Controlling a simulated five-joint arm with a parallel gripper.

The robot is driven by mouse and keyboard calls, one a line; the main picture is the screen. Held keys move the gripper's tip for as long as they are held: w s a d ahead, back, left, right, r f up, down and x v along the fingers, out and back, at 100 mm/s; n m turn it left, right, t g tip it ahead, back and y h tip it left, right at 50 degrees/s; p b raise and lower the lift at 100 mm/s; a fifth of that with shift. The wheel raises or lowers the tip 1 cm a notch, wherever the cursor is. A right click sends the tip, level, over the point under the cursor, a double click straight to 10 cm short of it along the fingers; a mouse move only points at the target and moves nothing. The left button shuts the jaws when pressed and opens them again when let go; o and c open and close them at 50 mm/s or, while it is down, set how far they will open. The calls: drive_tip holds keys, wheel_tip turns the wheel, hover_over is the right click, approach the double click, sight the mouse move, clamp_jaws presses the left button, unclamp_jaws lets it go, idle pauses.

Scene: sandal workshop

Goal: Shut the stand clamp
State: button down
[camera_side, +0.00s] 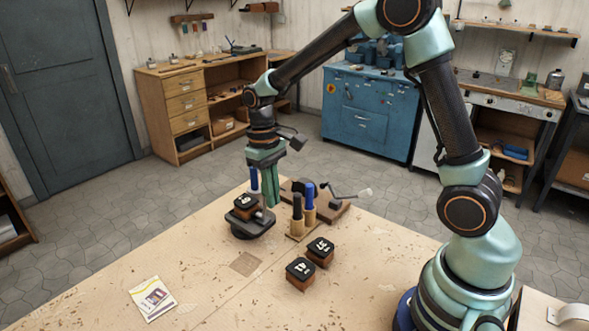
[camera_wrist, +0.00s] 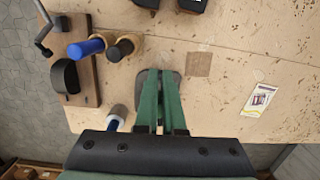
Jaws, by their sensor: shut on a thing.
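The stand (camera_side: 252,226) has a round black base near the table's far left corner. A dark-topped brown block (camera_side: 245,210) with a white number sits on it. My gripper (camera_side: 268,205) points down at the stand, its green fingers close together beside the block. It is shut on the stand clamp, which the fingers mostly hide. The wrist view shows my gripper (camera_wrist: 157,73) over the stand's dark base (camera_wrist: 155,74); the block and clamp are hidden there. I cannot tell the clamp's exact angle.
A blue-handled thing (camera_wrist: 113,119) stands close to the fingers. A wooden holder (camera_side: 297,236) with blue and black handles stands to the right, before a board with a crank (camera_side: 335,204).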

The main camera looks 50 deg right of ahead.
drive_tip(key=shift+t, duration=0.7)
drive_tip(key=r, duration=0.2)
drive_tip(key=w+r, duration=0.1)
drive_tip(key=r, duration=0.1)
drive_tip(key=w+r, duration=0.1)
drive_tip(key=r, duration=0.1)
drive_tip(key=shift+w, duration=0.15)
drive_tip(key=shift+s+r, duration=0.25)
drive_tip(key=shift+r, duration=0.45)
drive_tip(key=shift+s, duration=0.1)
drive_tip(key=shift+s+r, duration=0.15)
drive_tip(key=shift+r, duration=0.05)
drive_tip(key=s+r+t, duration=0.5)
drive_tip(key=s, duration=0.7)
drive_tip(key=shift+s+r, duration=0.15)
drive_tip(key=shift+s, duration=0.2)
